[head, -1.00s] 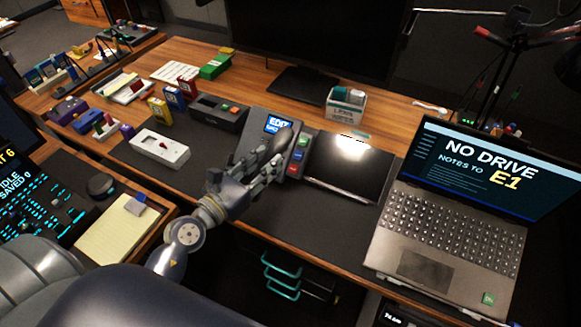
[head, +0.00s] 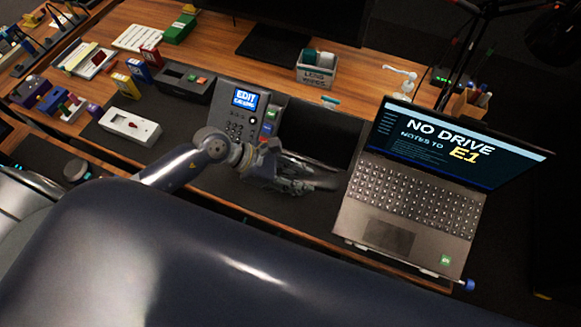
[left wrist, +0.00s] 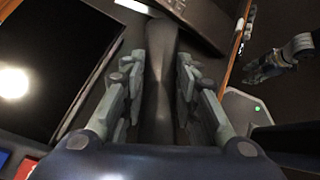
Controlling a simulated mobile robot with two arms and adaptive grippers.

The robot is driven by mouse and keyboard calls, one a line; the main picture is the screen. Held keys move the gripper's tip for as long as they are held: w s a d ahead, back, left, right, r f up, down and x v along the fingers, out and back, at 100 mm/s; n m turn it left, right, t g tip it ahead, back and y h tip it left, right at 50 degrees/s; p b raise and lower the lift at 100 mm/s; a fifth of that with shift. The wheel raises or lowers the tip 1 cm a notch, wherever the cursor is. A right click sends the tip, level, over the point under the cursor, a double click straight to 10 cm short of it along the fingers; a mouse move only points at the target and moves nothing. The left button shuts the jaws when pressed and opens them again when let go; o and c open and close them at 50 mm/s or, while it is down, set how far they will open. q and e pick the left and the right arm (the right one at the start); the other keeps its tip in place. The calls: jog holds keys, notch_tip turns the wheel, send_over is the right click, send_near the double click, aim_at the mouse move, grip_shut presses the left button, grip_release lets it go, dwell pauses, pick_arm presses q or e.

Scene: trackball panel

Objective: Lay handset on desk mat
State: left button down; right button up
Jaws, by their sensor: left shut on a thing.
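My left gripper (head: 318,176) is over the dark desk mat (head: 178,125), between the desk phone (head: 237,108) and the laptop. In the left wrist view, the left gripper's fingers (left wrist: 160,95) are shut on the long dark handset (left wrist: 160,75), which lies lengthwise between them. The handset is hard to make out in the head view, and I cannot tell whether it touches the mat. A grey gripper, apparently my right one (left wrist: 265,68), shows small at the right of the left wrist view; its jaws are unclear.
The laptop (head: 410,190) stands right of the left gripper. A dark tablet (head: 320,130) lies behind it. A white device (head: 128,126) and a dark box with buttons (head: 185,82) are at the left. Bare mat shows in front of the phone.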

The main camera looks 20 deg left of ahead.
pick_arm(q)
notch_tip(320, 180, down, 2)
jog(key=shift+d+f, duration=0.1)
notch_tip(320, 180, down, 3)
jog(key=shift+f, duration=0.5)
pick_arm(e)
jog(key=shift+s+a+r, duration=0.2)
jog(key=shift+s+a, duration=0.1)
jog(key=shift+s, duration=0.05)
pick_arm(q)
jog(key=shift+f, duration=0.2)
jog(key=c, duration=1.2)
grip_release()
jog(key=shift+c, duration=0.2)
pick_arm(e)
jog(key=shift+w+f, duration=0.1)
pick_arm(q)
jog(key=shift+r, duration=0.1)
pick_arm(e)
jog(key=shift+d, duration=0.15)
